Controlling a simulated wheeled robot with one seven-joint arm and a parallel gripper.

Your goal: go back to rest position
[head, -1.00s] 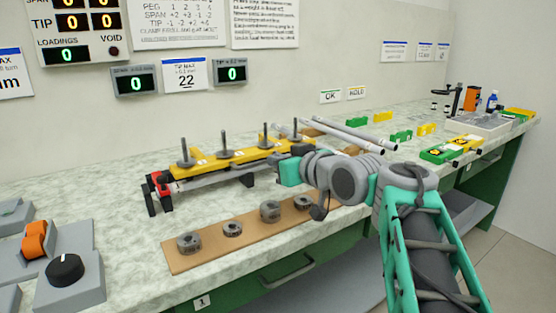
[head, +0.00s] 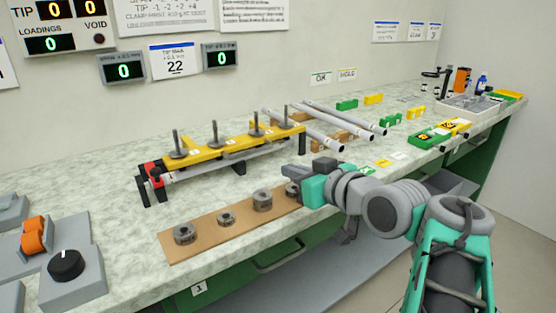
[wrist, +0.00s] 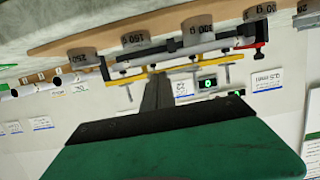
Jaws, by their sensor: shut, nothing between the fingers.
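My gripper (head: 290,171) is shut and empty in the head view, above the front part of the bench, near the right end of the brown board with weights. In the wrist view the shut fingers (wrist: 157,95) point toward the yellow-barred fixture. My grey and teal arm reaches in from the lower right. The fixture's yellow bar (head: 230,146) has several upright pegs and stands behind and left of my gripper. My gripper partly covers the rightmost weight.
The brown board (head: 190,252) bears several grey ring weights (head: 262,201). Silver rods (head: 345,117) lie on supports at the back. Green and yellow blocks (head: 432,138) and a grey tray (head: 470,106) are at the right. A grey box with a black knob (head: 66,265) is front left.

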